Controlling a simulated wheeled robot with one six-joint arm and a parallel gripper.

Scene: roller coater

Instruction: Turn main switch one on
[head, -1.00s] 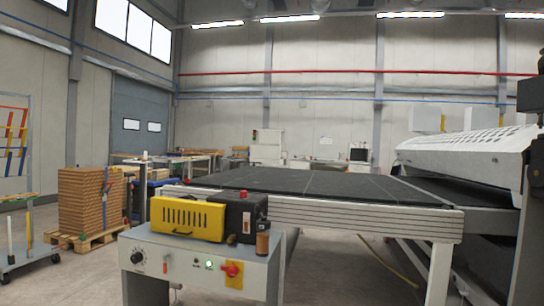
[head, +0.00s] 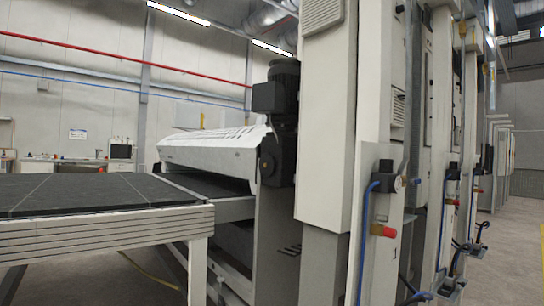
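No part that I can clearly tell as main switch one shows in the head view. The roller coater stands in the middle and right, with a tall light grey housing (head: 330,120) and a white slotted cover (head: 215,148). A small red fitting (head: 383,231) sits on a brass-coloured piece low on a grey upright (head: 384,265). Whether it is a switch or a valve, I cannot tell. My gripper is not in view.
The conveyor table (head: 90,200) with a dark top fills the left. A dark motor (head: 276,90) is mounted by the cover. Blue hoses (head: 364,240) run down the uprights. Open floor (head: 510,250) lies at the far right.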

